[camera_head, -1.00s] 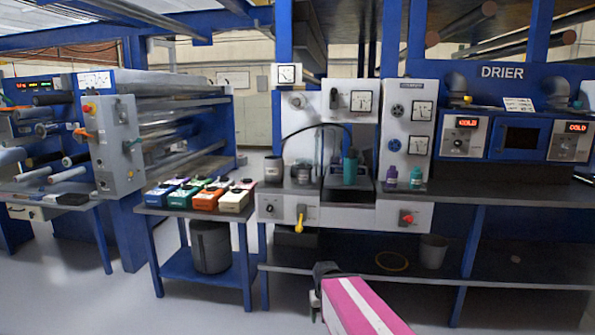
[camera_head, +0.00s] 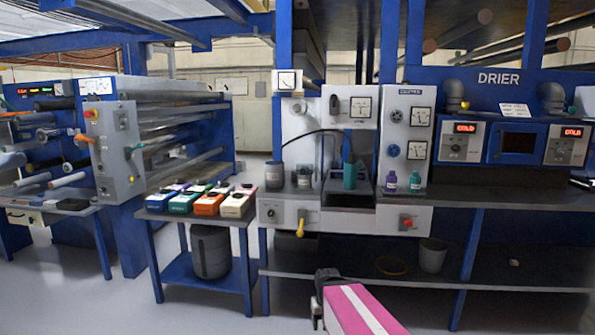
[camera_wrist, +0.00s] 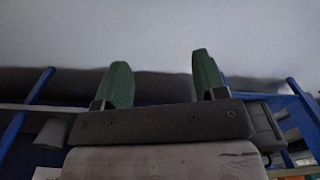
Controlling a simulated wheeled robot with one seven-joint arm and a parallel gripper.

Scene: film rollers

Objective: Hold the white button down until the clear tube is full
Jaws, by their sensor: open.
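My gripper (camera_wrist: 158,78) is open and empty in the wrist view, its two green fingers apart against a pale surface. In the head view my pink arm comes up from the bottom edge, with the dark wrist end (camera_head: 322,285) low in front of the bench, well below the worktop. I cannot make out a white button for certain. A grey and white control panel (camera_head: 345,217) on the bench front carries a dark knob, a yellow lever and a red button (camera_head: 408,222). I cannot clearly make out a clear tube or its level.
A teal bottle (camera_head: 349,177) stands in the bench's central recess. A small blue table (camera_head: 150,215) holds several coloured boxes. Beneath the bench is a shelf with a grey bucket (camera_head: 432,255). Open floor lies in front.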

